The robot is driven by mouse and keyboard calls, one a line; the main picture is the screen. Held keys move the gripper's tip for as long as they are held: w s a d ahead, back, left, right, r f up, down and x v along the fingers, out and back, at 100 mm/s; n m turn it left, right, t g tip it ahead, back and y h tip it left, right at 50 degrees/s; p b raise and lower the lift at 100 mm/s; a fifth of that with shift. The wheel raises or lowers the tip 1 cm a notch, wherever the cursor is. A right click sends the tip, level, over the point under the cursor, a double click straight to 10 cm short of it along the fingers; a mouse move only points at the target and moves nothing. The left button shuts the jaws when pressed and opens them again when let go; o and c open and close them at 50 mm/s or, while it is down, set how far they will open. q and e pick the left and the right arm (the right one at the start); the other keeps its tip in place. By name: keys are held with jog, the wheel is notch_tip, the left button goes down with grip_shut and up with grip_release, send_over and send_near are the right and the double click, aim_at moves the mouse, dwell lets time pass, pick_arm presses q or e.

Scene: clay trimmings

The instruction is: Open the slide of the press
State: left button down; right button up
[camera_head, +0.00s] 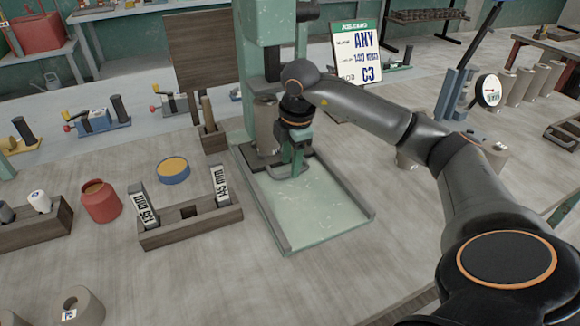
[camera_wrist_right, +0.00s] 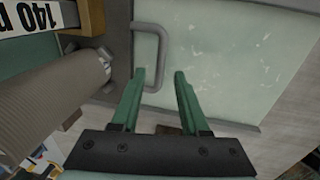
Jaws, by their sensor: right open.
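The green press (camera_head: 257,75) stands at the back middle of the table, with a pale green bed (camera_head: 325,205) running toward the front between raised rails. A dark slide plate (camera_head: 257,160) sits at the bed's inner end, under the press. Its grey U-shaped handle (camera_head: 290,172) reaches out over the bed; it also shows in the right wrist view (camera_wrist_right: 160,55). My right gripper (camera_head: 294,160) is open at the handle. In the right wrist view its green fingers (camera_wrist_right: 160,73) lie either side of the handle's bar, with no clear contact. My left gripper is not in view.
A grey-brown cylinder (camera_head: 266,122) stands on the slide plate close to my right gripper. A wooden rack (camera_head: 190,228) with size blocks lies left of the bed, near a red pot (camera_head: 101,201). A sign (camera_head: 355,60) stands behind. The bed is clear.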

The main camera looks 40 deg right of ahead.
jog(key=shift+w+f, duration=0.2)
jog(key=shift+f, duration=0.7)
jog(key=shift+c, duration=0.2)
grip_shut()
dwell(0.7)
